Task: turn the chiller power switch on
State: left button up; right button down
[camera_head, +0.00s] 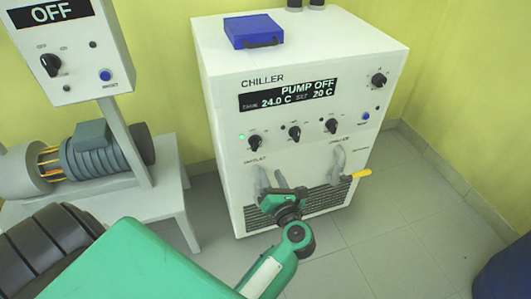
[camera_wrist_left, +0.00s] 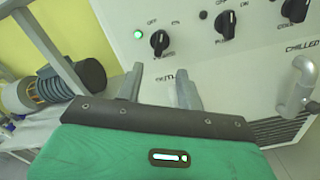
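The chiller (camera_head: 300,120) is a white cabinet whose display reads PUMP OFF, 24.0 C and set 20 C. Its power switch (camera_head: 254,143) is the leftmost black knob in the lower row, with a lit green lamp beside it. The knob also shows in the left wrist view (camera_wrist_left: 159,42), between OFF and ON marks; I cannot tell surely which it points to. My left gripper (camera_head: 273,186) is below the knob, in front of the cabinet. In the wrist view its two grey fingers (camera_wrist_left: 160,80) are apart and empty, just under the knob. My right gripper is out of view.
Two more knobs (camera_head: 294,132) sit right of the power switch. Grey pipes (camera_head: 338,162) and a yellow handle (camera_head: 361,174) stick out below. A blue box (camera_head: 253,31) lies on top. A motor stand (camera_head: 155,205) and control box (camera_head: 75,60) stand left.

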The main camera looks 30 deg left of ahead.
aim_at(258, 145)
pick_arm(q)
jog(key=x, duration=1.2)
jog(key=shift+w+d, duration=0.1)
grip_shut()
